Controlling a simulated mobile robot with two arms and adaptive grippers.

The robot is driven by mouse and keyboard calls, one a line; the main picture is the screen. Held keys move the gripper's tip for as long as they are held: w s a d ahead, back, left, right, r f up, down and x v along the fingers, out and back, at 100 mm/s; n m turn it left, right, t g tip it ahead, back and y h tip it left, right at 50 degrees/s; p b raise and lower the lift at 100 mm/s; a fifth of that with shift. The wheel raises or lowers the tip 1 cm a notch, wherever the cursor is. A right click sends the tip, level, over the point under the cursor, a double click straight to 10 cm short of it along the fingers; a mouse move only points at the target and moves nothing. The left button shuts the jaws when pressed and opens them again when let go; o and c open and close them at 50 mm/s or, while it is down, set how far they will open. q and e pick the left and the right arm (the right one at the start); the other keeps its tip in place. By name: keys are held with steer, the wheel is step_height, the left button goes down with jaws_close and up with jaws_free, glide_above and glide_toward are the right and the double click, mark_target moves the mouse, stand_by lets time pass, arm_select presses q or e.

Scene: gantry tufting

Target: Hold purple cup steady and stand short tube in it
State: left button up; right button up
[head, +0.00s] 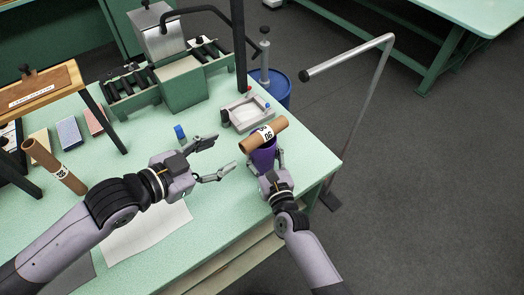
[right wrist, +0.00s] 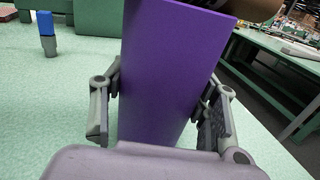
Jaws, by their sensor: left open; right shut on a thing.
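The purple cup (head: 263,158) stands near the table's right edge. My right gripper (head: 267,167) is shut on it, with a finger on each side; the right wrist view shows the cup (right wrist: 172,75) between the fingers. The short brown cardboard tube (head: 263,135), with a white printed label, lies slantwise across the top of the cup rather than upright in it. The tube's end (right wrist: 255,8) shows at the top right of the right wrist view. My left gripper (head: 224,153) is open and empty, to the left of the cup and apart from the tube.
A longer labelled tube (head: 55,166) stands tilted at the left. A small blue-topped item (head: 180,134) and a pale tray (head: 246,112) are behind the grippers. A green roller machine (head: 180,85) stands at the back. White paper (head: 145,232) lies in front.

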steer(key=o, duration=1.3)
steer(key=shift+s+d, duration=0.2)
steer(key=shift+s, duration=0.3)
steer(key=v, duration=1.1)
